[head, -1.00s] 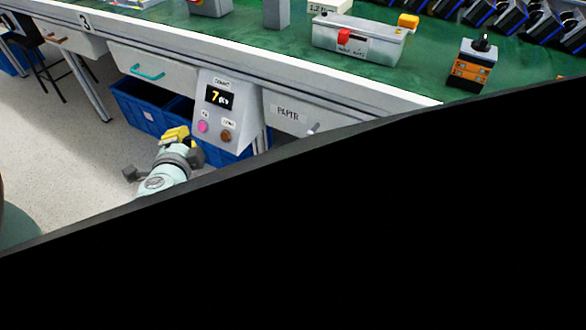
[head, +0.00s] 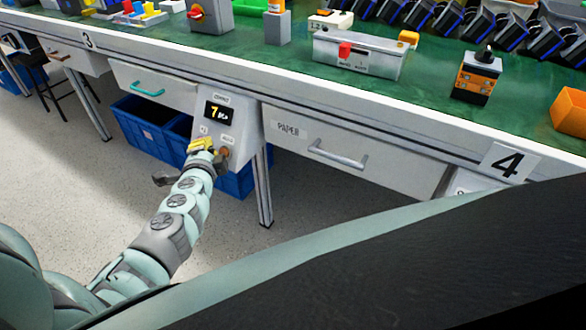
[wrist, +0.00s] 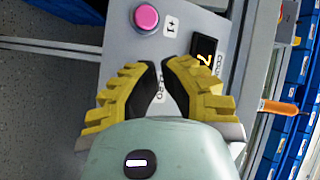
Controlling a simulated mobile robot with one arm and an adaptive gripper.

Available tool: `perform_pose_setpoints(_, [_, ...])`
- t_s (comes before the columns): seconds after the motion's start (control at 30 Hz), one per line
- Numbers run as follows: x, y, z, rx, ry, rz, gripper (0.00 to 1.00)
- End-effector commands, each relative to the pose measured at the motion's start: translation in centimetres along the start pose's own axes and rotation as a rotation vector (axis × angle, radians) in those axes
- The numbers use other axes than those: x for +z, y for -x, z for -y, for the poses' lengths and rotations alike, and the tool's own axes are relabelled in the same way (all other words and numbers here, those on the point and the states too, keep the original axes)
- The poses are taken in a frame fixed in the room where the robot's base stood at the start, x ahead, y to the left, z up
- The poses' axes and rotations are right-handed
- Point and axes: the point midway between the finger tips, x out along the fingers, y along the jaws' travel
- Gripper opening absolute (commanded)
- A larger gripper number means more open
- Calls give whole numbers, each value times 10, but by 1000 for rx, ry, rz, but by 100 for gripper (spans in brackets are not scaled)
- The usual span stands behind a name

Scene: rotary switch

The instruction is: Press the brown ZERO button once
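The sloped grey counter box (head: 246,122) hangs at the bench's front edge; its display (head: 217,112) reads 7. In the head view, the brown button (head: 224,153) shows just right of my gripper (head: 201,145). In the wrist view, my gripper (wrist: 162,64) has yellow fingers with black pads, their tips nearly together and nothing held. A partly covered label (wrist: 159,85) shows between the fingers. The brown button is hidden there. The pink button (wrist: 146,17) is clear above the fingertips. I cannot tell whether my gripper touches the panel.
A drawer marked PAPER (head: 370,158) with a grey handle is right of the box. A teal-handled drawer (head: 140,80) is left. Blue bins (head: 148,125) stand below. The green bench top (head: 300,62) carries a grey box (head: 355,62) and a switch box (head: 478,78).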

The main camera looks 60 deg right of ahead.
Motion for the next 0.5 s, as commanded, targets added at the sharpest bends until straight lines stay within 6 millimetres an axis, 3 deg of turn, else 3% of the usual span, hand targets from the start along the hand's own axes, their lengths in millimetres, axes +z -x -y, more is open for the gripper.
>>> perform_pose_setpoints(0.43, [-5,-5,-2,0,-2,-5,0])
perform_pose_setpoints(0.47, [-5,-5,-2,0,-2,-5,5])
perform_pose_setpoints(0.5, [-5,-5,-2,0,-2,-5,1])
